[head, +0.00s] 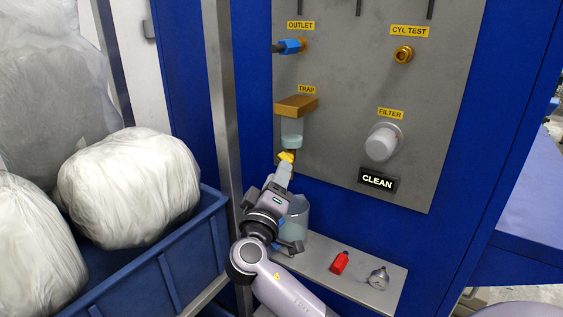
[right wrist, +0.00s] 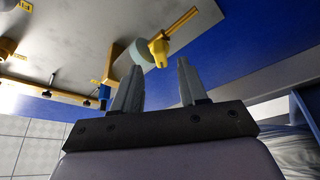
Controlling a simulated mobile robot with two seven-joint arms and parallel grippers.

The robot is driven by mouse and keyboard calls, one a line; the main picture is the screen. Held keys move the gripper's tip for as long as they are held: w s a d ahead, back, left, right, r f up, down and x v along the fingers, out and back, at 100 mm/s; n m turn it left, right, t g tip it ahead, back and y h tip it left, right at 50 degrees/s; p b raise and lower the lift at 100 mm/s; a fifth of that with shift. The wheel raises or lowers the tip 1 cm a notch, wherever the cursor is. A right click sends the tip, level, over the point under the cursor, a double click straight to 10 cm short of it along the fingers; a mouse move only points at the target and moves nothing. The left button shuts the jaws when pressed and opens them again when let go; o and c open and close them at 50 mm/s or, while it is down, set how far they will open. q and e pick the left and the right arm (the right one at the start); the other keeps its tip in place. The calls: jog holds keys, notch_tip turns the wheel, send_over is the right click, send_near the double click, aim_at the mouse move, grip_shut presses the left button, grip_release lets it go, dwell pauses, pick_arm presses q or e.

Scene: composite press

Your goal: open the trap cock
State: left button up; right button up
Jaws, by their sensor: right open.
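The trap (head: 296,105) hangs on the grey panel under its yellow TRAP label, with a brass top and a clear bowl (head: 292,132). Its small yellow cock (head: 287,157) is at the bottom of the bowl. My right gripper (head: 284,168) reaches up from below, its fingers at the cock and partly overlapping it in the head view. In the right wrist view the yellow cock (right wrist: 158,50) appears just beyond the open fingertips (right wrist: 158,66), roughly centred between them. Contact cannot be told. My left gripper is out of view.
A clear jar (head: 296,214) stands on the shelf (head: 320,255) behind my right gripper. A red item (head: 340,262) and a small gauge (head: 378,278) lie to its right. A metal post (head: 222,100) and a blue bin (head: 170,270) with wrapped bundles are left.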

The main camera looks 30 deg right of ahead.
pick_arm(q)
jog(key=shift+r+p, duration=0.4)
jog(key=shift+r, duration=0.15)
pick_arm(e)
jog(key=x, duration=0.3)
jog(key=shift+w+d, duration=0.25)
jog(key=shift+d, duration=0.05)
grip_shut()
pick_arm(q)
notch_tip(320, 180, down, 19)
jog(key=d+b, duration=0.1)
jog(key=b, duration=2.1)
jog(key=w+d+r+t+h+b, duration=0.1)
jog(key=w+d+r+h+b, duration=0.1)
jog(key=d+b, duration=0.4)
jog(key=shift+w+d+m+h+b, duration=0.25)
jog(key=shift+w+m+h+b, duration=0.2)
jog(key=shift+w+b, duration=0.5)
pick_arm(e)
jog(key=shift+w+a+f+m+g+h, duration=0.1)
jog(key=shift+m+g+h, duration=0.75)
jog(key=shift+m, duration=1.7)
jog(key=shift+w+a+f+m+g+h, duration=0.15)
jog(key=shift+m+g+h, duration=0.75)
jog(key=shift+m, duration=1.6)
jog(key=shift+w+d+r+m+g+h, duration=0.1)
jog(key=shift+m+g+h, duration=0.75)
jog(key=shift+m, duration=1.7)
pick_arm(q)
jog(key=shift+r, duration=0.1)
